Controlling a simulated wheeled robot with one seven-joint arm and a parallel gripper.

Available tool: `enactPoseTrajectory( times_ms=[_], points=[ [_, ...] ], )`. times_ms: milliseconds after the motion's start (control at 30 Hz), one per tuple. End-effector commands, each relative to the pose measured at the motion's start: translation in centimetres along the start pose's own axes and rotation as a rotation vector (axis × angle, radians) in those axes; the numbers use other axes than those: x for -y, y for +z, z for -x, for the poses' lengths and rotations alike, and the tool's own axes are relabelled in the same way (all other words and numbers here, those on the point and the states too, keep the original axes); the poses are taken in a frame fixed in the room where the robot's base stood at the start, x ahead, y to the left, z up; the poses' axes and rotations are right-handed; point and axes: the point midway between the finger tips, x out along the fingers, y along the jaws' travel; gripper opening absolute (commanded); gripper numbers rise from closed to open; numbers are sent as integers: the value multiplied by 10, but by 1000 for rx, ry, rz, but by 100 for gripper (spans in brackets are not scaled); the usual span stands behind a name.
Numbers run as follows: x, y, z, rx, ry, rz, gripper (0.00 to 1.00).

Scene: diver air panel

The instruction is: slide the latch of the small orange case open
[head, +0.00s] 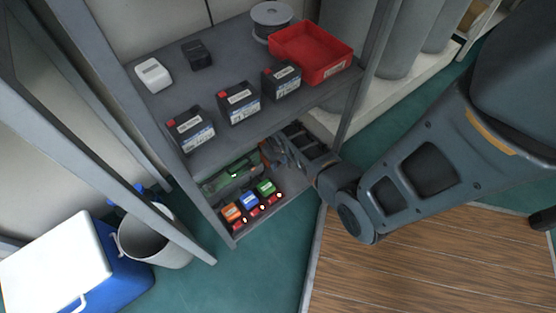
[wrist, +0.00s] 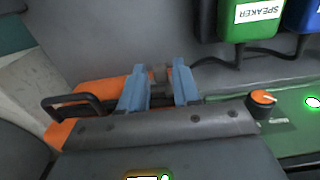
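The small orange case (wrist: 108,88) lies in the wrist view with a dark handle (wrist: 72,103) at its left end. Its middle is partly hidden by my gripper. My gripper (wrist: 159,76) has two blue-grey fingers spread apart over the case's far edge. A small grey-brown piece, perhaps the latch, shows between the fingertips; I cannot tell whether they touch it. In the head view my gripper (head: 277,153) reaches into the lower shelf, and only a bit of orange shows beside it.
A green panel (wrist: 292,122) with an orange knob (wrist: 262,97) and a lit lamp is close on the right. A green box labelled SPEAKER (wrist: 250,20) stands behind. The upper shelf (head: 205,95) hangs above my gripper, with batteries and a red tray (head: 312,52).

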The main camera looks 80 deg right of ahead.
Motion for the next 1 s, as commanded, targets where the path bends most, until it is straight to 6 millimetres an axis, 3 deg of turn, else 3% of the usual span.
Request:
enactPoseTrajectory(
  times_ms=[300, 767, 1000],
  points=[
    [0, 0, 0, 0, 0, 0, 0],
    [0, 0, 0, 0, 0, 0, 0],
    [-11, 0, 2, 0, 0, -2, 0]
  ],
)
